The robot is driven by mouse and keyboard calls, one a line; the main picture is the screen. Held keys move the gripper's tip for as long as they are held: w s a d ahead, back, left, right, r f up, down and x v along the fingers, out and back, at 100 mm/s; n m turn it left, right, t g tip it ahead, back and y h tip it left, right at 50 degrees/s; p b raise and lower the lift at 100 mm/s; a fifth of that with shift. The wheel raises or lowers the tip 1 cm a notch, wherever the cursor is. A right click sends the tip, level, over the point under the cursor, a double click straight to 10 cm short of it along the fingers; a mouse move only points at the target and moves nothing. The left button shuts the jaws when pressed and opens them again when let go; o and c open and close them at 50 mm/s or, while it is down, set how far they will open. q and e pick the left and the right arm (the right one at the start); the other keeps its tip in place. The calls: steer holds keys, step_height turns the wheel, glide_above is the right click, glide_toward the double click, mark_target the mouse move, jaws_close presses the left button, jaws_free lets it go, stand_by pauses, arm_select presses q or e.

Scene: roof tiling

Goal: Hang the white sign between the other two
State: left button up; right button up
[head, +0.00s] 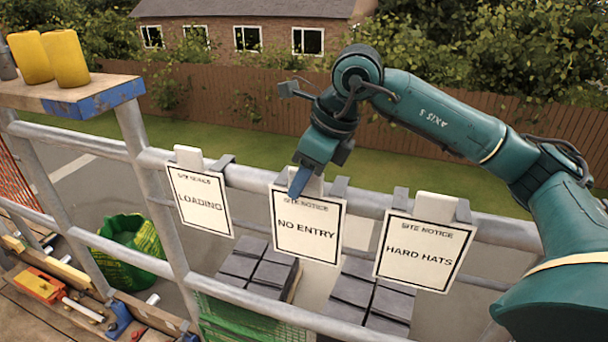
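The white NO ENTRY sign (306,228) is at the top rail, between the white LOADING sign (200,200) on the left and the white HARD HATS sign (424,250) on the right. Its dark hooks are at the rail, level with those of the others; whether they bear its weight I cannot tell. My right gripper (300,181) is at the tab on its top edge. One blue finger shows in front of the tab; the other is hidden, so its grip is unclear. My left gripper is out of view.
The grey top rail (500,229) runs across the view. A wooden shelf (50,93) with yellow cans (66,58) is at upper left. Stacks of dark tiles (258,268) and a green tub (130,250) are beyond the rail. Tools lie at lower left.

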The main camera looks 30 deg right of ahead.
steer(key=shift+d+r, duration=0.15)
steer(key=shift+r, duration=0.2)
steer(key=v, duration=1.2)
steer(key=shift+s+r, duration=0.15)
steer(key=shift+r, duration=0.05)
